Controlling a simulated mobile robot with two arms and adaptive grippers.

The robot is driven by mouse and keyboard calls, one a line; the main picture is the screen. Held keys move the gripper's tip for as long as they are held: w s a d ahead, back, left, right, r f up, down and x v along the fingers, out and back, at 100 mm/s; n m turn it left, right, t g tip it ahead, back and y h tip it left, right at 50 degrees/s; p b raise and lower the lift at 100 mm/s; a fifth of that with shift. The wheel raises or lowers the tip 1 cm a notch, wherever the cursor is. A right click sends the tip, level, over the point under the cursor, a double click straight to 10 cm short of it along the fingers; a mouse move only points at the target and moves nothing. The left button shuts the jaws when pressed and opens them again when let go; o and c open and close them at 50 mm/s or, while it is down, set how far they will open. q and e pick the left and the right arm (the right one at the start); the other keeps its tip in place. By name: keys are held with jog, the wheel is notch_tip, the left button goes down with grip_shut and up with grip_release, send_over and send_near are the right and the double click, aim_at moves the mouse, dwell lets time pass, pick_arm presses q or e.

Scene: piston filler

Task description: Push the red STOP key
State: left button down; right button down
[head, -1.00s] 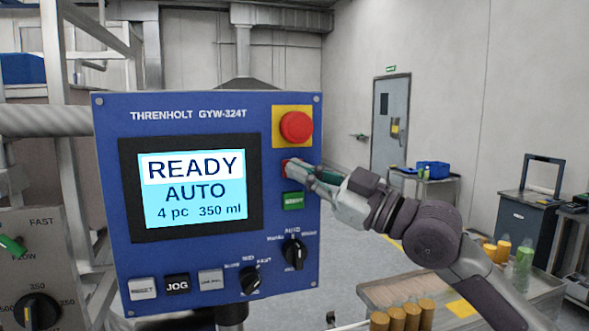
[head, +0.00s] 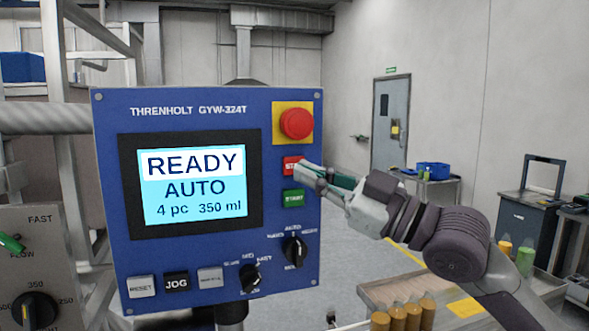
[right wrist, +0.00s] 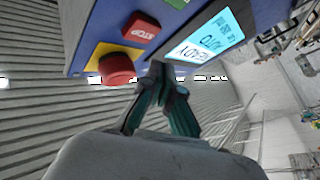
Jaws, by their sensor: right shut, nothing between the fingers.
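The red STOP key (head: 291,165) is on the right side of the blue control panel (head: 200,118), below the red mushroom button (head: 296,124) and above the green START key (head: 293,198). My right gripper (head: 303,170) is shut and empty, its fingertips at the right edge of the STOP key in the head view. The right wrist view shows the STOP key (right wrist: 141,28) uncovered, with the shut fingertips (right wrist: 160,66) a little apart from it. The screen (head: 192,188) reads READY, AUTO, 4 pc 350 ml. My left gripper is not in view.
The mushroom button sits on a yellow plate close above the STOP key. Lower on the panel are the RESET key (head: 141,287), the JOG key (head: 177,282) and rotary knobs (head: 294,251). A table (head: 455,299) with orange bottles stands at lower right.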

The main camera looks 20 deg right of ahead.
jog(key=shift+s, duration=1.4)
